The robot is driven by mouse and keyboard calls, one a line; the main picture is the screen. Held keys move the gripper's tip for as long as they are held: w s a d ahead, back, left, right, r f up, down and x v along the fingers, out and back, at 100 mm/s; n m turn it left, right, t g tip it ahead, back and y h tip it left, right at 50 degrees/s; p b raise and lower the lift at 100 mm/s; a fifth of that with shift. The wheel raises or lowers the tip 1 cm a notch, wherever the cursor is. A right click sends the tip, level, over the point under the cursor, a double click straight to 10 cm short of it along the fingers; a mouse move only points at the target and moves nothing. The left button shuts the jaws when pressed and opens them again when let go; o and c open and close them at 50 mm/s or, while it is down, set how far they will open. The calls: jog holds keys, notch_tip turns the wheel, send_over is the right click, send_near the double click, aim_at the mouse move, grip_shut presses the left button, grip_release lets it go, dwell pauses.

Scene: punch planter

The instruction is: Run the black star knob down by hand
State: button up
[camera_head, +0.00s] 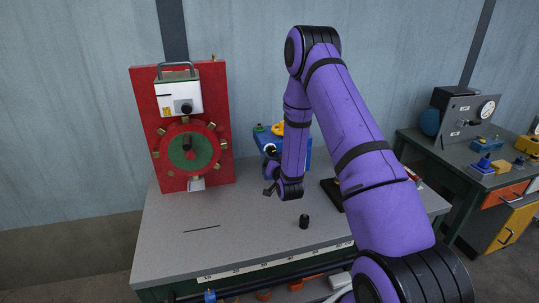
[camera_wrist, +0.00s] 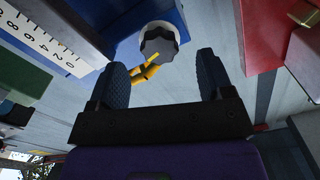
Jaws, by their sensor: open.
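A dark grey star knob (camera_wrist: 158,46) with a lobed rim shows in the wrist view, with a white collar beside it and a blue body (camera_wrist: 125,40) behind. A yellow part (camera_wrist: 147,70) shows near its lower edge. My gripper (camera_wrist: 163,70) is open, its two dark fingers apart and empty, with the knob beyond the gap between the tips. I cannot tell the exact distance. In the head view my gripper (camera_head: 270,184) is above the bench, in front of the blue fixture (camera_head: 262,138). My arm hides part of that fixture, and the knob is not clear there.
A red panel (camera_head: 222,120) with a dial and a white box stands at the bench's back left. A small black cylinder (camera_head: 304,222) and a thin dark rod (camera_head: 202,229) are on the grey bench (camera_head: 240,250). A second bench (camera_head: 450,155) with equipment stands at right.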

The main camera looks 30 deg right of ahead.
aim_at(271, 153)
jog(key=shift+x, duration=2.25)
jog(key=shift+d, duration=0.1)
jog(key=c, duration=0.9)
jog(key=shift+c, duration=0.2)
